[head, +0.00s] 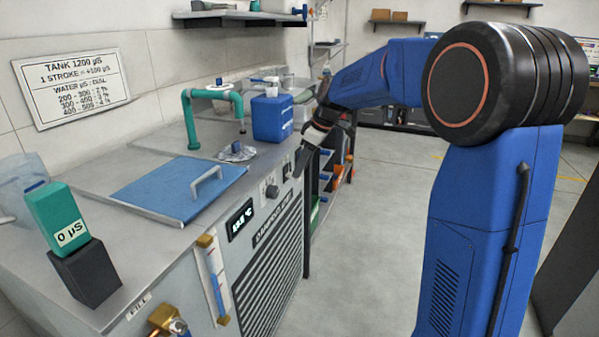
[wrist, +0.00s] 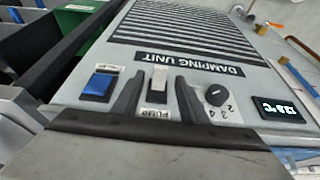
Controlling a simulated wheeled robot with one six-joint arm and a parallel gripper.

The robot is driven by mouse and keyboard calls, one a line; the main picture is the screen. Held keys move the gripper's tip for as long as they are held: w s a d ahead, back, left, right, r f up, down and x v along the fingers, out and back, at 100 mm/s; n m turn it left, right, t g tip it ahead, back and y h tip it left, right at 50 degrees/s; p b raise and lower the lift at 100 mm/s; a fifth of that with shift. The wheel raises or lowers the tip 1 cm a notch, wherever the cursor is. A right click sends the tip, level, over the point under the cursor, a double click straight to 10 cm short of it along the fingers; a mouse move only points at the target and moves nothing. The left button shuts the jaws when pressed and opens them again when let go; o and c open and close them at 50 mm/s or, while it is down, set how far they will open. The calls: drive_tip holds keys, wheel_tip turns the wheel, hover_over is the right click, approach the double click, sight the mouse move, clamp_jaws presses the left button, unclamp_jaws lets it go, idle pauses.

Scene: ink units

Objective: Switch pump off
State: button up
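In the wrist view the panel appears upside down. A white rocker switch (wrist: 158,78) stands beside an upside-down PUMP label (wrist: 154,112). My gripper (wrist: 160,76) is open and empty, with one dark finger on each side of this switch; I cannot tell whether either finger touches the panel. The rocker's exact position is too small to tell. A blue rocker switch (wrist: 98,84) is left of the fingers. In the head view my gripper (head: 300,160) is at the unit's front panel and partly hides the switches.
A dial (wrist: 214,95) and a temperature display (wrist: 278,108) are right of the fingers. In the head view a blue lid (head: 165,186), a green pipe (head: 190,115) and a blue canister (head: 271,118) are on the steel bench top. The floor right of the bench is clear.

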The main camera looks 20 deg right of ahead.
drive_tip(key=shift+x, duration=1.25)
clamp_jaws()
drive_tip(key=shift+s+f+t+y, duration=0.1)
drive_tip(key=shift+f+t+y, duration=0.35)
drive_tip(key=shift+y, duration=0.25)
drive_tip(key=shift+r, duration=0.1)
unclamp_jaws()
drive_tip(key=shift+d+r, duration=0.1)
